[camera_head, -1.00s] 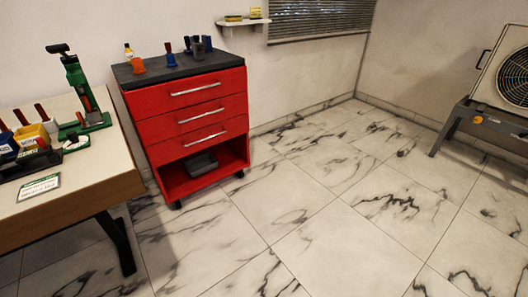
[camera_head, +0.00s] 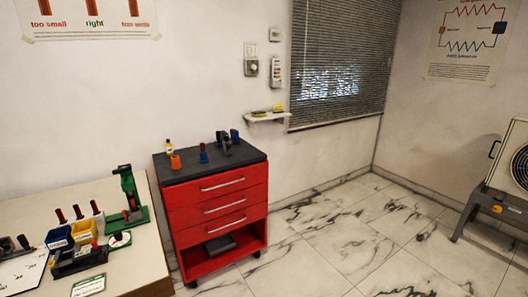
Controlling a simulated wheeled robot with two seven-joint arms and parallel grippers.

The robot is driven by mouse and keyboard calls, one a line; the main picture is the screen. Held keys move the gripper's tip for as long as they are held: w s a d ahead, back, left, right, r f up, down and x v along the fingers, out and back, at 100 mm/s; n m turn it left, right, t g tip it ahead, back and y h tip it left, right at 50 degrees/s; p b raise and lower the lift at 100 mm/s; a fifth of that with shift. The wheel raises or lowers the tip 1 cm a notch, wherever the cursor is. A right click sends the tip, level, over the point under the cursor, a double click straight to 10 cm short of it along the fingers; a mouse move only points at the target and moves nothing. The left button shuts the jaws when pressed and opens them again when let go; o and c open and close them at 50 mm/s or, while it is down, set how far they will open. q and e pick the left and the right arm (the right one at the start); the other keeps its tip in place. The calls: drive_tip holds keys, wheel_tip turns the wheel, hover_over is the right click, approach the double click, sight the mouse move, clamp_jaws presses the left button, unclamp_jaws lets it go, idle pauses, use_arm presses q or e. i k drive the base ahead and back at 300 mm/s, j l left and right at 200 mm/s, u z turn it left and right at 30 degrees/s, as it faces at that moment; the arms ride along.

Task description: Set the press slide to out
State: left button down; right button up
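A green upright tool that looks like a small press (camera_head: 130,196) stands on a green base at the back right of the table (camera_head: 140,262), left of the red cabinet. I cannot make out its slide or how it is set. A black fixture (camera_head: 80,260) with red and green parts sits nearer the table's front, and I cannot tell whether it has a slide. Neither of my grippers is in view.
A red drawer cabinet (camera_head: 218,207) with tools on its dark top stands right of the table. Blue (camera_head: 60,237) and yellow (camera_head: 84,231) bins sit on the table. A fan unit (camera_head: 515,165) is at the far right. The marble floor between is clear.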

sight(138, 216)
drive_tip(key=u, duration=1.25)
drive_tip(key=k+j, duration=0.05)
drive_tip(key=j, duration=0.05)
